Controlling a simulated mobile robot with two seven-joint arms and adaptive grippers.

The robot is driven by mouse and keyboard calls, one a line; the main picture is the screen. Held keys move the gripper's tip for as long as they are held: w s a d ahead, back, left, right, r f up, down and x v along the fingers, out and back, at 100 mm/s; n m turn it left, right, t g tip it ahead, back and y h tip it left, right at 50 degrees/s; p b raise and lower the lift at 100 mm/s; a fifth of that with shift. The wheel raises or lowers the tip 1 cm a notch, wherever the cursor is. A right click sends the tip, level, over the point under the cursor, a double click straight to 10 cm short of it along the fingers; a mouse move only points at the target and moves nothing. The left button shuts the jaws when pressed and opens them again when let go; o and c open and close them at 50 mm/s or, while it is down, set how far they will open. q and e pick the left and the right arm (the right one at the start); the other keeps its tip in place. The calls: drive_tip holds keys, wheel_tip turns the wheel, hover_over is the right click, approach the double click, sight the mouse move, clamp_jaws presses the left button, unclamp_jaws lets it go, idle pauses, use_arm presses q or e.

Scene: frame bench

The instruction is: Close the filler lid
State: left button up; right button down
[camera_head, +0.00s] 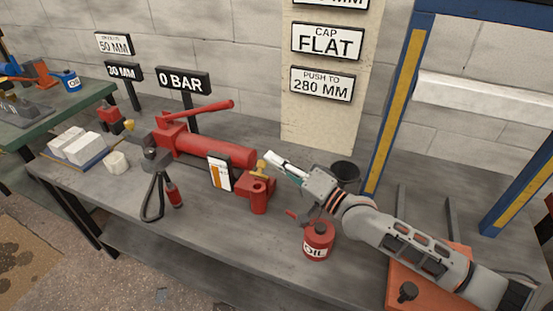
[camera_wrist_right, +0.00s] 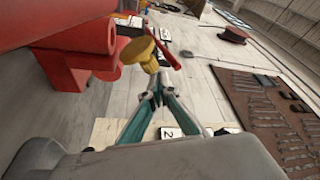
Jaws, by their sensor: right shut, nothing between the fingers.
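A red hand pump (camera_head: 213,150) lies on the grey bench. At its right end is a red block (camera_head: 259,197) with a brass-yellow knob-like cap (camera_head: 262,166), which I take to be the filler lid. In the right wrist view the cap (camera_wrist_right: 138,49) shows as a round yellow disc on a stem, beside the pump's red end (camera_wrist_right: 84,56); it looks tilted, but I cannot tell how far it is open. My right gripper (camera_head: 268,156) is shut and empty, its tips close by the cap; in the wrist view its tips (camera_wrist_right: 158,84) sit just below the cap. Contact is unclear. My left gripper is not in view.
A red oil can (camera_head: 318,241) and a dark cup (camera_head: 345,171) stand near my right arm. A small card (camera_head: 219,174) stands before the pump. A black hose loop (camera_head: 152,199) is at left. A blue press frame (camera_head: 397,100) rises at right. The front bench middle is clear.

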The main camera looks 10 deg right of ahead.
drive_tip(key=shift+s+a+n, duration=0.3)
drive_tip(key=shift+s+n, duration=0.15)
drive_tip(key=shift+n, duration=0.25)
drive_tip(key=shift+y, duration=0.3)
